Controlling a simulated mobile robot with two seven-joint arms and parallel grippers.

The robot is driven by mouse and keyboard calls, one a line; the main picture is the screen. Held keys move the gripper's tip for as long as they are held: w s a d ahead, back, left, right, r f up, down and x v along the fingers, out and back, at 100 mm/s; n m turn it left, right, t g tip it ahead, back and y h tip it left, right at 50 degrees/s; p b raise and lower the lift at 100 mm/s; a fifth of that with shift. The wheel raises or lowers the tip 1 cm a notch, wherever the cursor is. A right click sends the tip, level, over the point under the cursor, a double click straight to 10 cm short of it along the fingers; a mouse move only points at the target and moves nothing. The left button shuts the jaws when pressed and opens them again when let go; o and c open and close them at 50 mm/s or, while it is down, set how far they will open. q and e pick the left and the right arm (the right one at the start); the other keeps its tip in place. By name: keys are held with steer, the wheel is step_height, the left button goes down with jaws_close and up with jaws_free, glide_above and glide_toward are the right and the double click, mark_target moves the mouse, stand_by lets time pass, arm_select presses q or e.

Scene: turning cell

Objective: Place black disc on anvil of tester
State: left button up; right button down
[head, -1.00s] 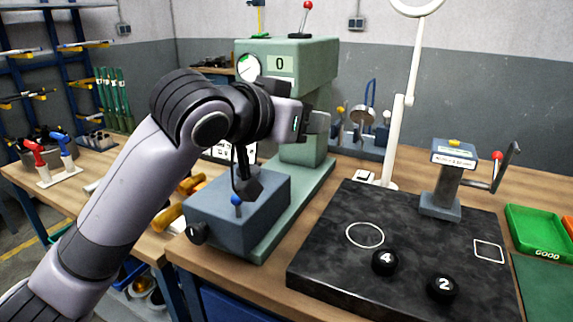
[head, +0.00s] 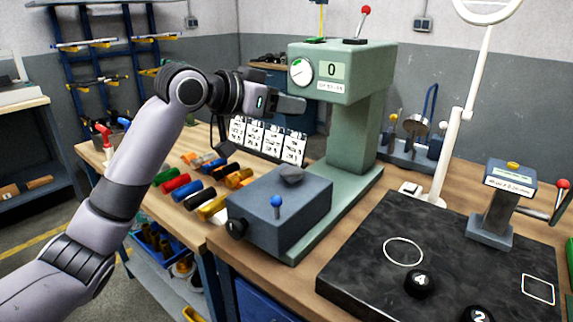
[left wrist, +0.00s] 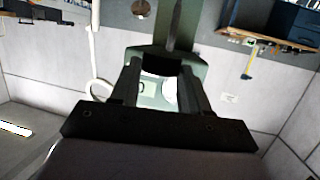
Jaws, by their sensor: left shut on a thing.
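The tester (head: 352,68) is a green press with a dial and a display reading 0. A blue-grey block (head: 300,205) at its base carries a dark grey, faceted anvil (head: 291,174); nothing clearly separate lies on it. My left gripper (head: 298,105) is left of the tester's column, above and apart from the anvil, its fingers pointing right. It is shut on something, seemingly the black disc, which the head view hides. In the left wrist view, a dark shape shows between the fingertips (left wrist: 160,75), hard to tell from the tester behind. My right gripper is not in view.
Black round pieces marked 4 (head: 419,283) and 2 (head: 478,315) are on a dark plate (head: 360,265) right of the tester. A stand with a lever (head: 492,215) is at the plate's back. Coloured handles (head: 192,190) lie on the bench left of the block.

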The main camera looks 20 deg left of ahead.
mark_target(283, 175)
arm_select(q)
step_height(283, 175, down, 12)
steer(key=shift+f, duration=0.25)
steer(key=shift+d, duration=0.1)
steer(key=shift+f, duration=0.15)
steer(key=o, duration=1.2)
steer(key=shift+s, duration=0.1)
steer(key=b+v, duration=0.1)
steer(key=v, duration=1.1)
steer(key=shift+r, duration=0.2)
